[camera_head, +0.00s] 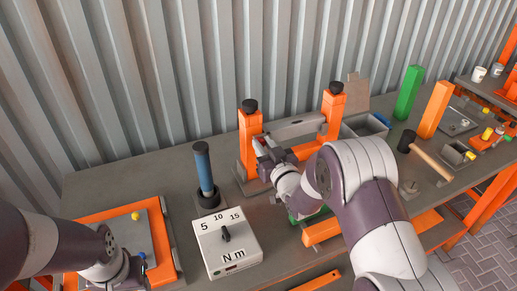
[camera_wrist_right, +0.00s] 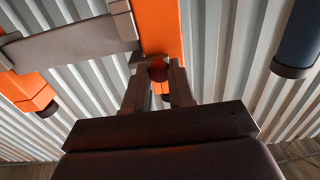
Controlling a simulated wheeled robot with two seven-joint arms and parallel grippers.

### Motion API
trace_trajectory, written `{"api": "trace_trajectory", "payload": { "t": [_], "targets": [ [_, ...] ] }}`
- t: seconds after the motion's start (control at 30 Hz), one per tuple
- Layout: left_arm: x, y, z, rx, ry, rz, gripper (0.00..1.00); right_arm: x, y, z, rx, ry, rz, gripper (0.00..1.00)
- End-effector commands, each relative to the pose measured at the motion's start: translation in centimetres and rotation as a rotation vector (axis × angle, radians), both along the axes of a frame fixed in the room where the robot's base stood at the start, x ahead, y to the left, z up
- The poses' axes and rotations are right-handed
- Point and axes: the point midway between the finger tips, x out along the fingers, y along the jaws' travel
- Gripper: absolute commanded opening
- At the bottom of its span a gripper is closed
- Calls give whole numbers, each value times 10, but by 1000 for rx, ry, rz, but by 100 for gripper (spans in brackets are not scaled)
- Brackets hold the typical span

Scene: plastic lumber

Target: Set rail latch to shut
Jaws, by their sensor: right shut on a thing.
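Two orange posts with black caps stand on the bench by the wall, a left post (camera_head: 250,130) and a right post (camera_head: 333,108). A grey rail bar (camera_head: 297,126) spans between them and also shows in the right wrist view (camera_wrist_right: 70,45). My right gripper (camera_head: 262,150) is at the left post. In the right wrist view its fingers (camera_wrist_right: 160,88) are shut around a small round orange-red piece (camera_wrist_right: 158,73) in front of the post. The latch's exact position is hard to tell. My left gripper (camera_head: 128,275) is low at the left; its fingers are not clear.
A white torque box (camera_head: 228,243) and a blue-handled tool (camera_head: 203,168) stand left of my right arm. An orange-framed tray (camera_head: 165,240) lies under my left gripper. A grey bin (camera_head: 365,125), a mallet (camera_head: 430,160) and upright green and orange blocks are at the right.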

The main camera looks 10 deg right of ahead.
Motion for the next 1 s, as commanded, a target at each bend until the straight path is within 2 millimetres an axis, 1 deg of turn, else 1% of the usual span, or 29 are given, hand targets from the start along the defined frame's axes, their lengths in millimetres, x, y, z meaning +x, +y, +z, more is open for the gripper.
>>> {"api": "trace_trajectory", "payload": {
  "t": [0.1,0.13,0.17,0.2,0.47,0.57,0.67,0.77,0.9,1.0],
  "targets": [
    [0,0,0,0,0,0,43,1,-2,1,0,-1,-5,0],
    [0,0,0,0,0,0,43,1,-2,1,0,-1,-5,27],
    [0,0,0,0,0,0,43,1,-2,1,0,-1,-5,37],
    [0,0,1,0,0,0,43,1,-2,1,0,-1,-5,49],
    [0,0,0,0,0,0,43,0,-1,1,0,0,-3,49],
    [0,0,-1,0,0,0,43,-4,-2,0,0,0,-3,49],
    [0,0,-4,0,0,0,43,-18,-5,-1,0,1,-5,49],
    [0,0,-8,0,0,0,43,-41,-10,-2,0,1,-5,49],
    [0,0,-13,0,0,0,43,-78,-17,-2,0,0,-5,49],
    [0,0,-15,0,0,0,43,-101,-22,-1,1,0,-6,49]
  ]
}}
